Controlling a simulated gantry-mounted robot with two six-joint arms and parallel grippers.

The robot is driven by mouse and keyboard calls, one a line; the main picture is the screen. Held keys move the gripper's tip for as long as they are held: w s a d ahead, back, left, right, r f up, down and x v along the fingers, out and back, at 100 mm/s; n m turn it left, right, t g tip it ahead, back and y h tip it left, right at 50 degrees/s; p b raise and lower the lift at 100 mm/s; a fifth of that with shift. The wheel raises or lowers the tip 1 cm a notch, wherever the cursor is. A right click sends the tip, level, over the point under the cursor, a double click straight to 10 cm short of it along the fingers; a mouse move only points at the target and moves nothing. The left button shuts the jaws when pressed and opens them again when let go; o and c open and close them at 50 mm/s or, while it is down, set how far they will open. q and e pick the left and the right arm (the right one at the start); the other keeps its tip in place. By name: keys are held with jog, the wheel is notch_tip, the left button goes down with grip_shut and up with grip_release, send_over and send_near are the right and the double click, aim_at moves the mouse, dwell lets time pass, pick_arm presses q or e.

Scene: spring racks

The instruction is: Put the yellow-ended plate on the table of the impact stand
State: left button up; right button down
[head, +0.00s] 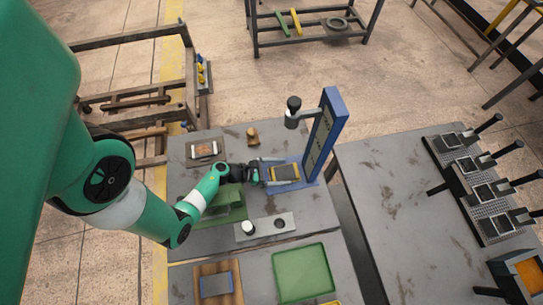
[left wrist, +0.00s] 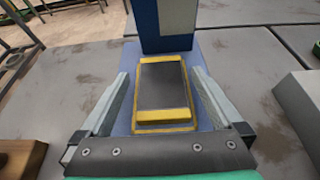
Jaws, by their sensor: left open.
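The yellow-ended plate (head: 285,172) is dark grey with a yellow strip at each end. It lies flat on the yellow-edged table of the blue impact stand (head: 324,135), in front of the column. The left wrist view shows the plate (left wrist: 163,85) in the middle, with the stand's column (left wrist: 163,22) behind it. My left gripper (head: 280,173) is open, with one finger on each side of the plate. In the left wrist view its fingers (left wrist: 160,100) stand apart from the plate's sides. My right gripper is not in view.
A grey plate with two round pieces (head: 264,237) lies in front of the stand. A green tray (head: 302,272) and a wooden board (head: 237,290) are nearer. Racks (head: 487,190) stand on the right table.

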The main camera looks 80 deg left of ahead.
pick_arm(q)
jog(key=p+v, duration=0.3)
jog(key=v, duration=0.6)
jog(key=shift+s+r+p, duration=0.15)
jog(key=shift+s+p, duration=0.1)
jog(key=shift+p, duration=0.05)
jog(key=shift+v, duration=0.8)
